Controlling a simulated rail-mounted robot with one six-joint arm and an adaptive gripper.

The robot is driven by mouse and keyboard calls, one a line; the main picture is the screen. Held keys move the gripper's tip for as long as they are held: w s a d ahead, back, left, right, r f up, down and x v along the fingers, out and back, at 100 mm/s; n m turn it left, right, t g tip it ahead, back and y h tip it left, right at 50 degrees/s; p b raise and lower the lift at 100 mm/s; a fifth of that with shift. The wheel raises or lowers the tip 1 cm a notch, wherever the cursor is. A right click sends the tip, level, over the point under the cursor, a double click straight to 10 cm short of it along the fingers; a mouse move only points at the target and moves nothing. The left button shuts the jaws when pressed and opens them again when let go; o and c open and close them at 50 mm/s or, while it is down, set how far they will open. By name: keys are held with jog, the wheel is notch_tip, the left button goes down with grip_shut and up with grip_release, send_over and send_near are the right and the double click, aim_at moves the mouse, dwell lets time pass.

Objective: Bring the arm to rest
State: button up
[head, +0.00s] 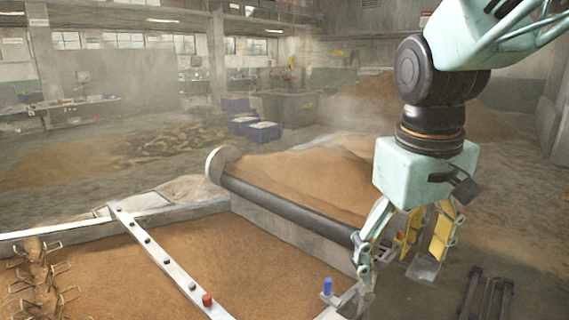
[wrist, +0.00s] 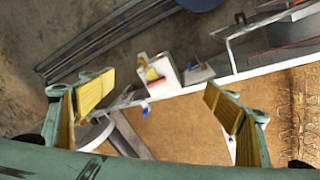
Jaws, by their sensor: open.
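My gripper (head: 395,272) hangs from the pale green arm on the right of the head view, with its fingers pointing down. Its two fingers with yellow pads stand wide apart. In the wrist view my gripper (wrist: 160,102) also shows open, with one finger at each side and nothing held between the pads. It is over the right end of the grain bed (head: 170,265), near the bed's corner. A blue knob (head: 327,286) shows just left of the fingers in the head view. I cannot tell whether a finger touches the bed's edge.
A metal bar (head: 165,258) with a red knob (head: 207,300) crosses the bed. A black roller (head: 290,214) lies before a heap of grain (head: 300,180). Dark rails (head: 485,296) lie on the floor at right. Blue crates (head: 262,132) stand farther back.

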jog(key=s+r+m+t, duration=0.2)
jog(key=s+r, duration=0.1)
jog(key=s, duration=1.5)
jog(key=shift+a+m+y, duration=0.2)
jog(key=shift+m+y, duration=0.2)
dwell(0.7)
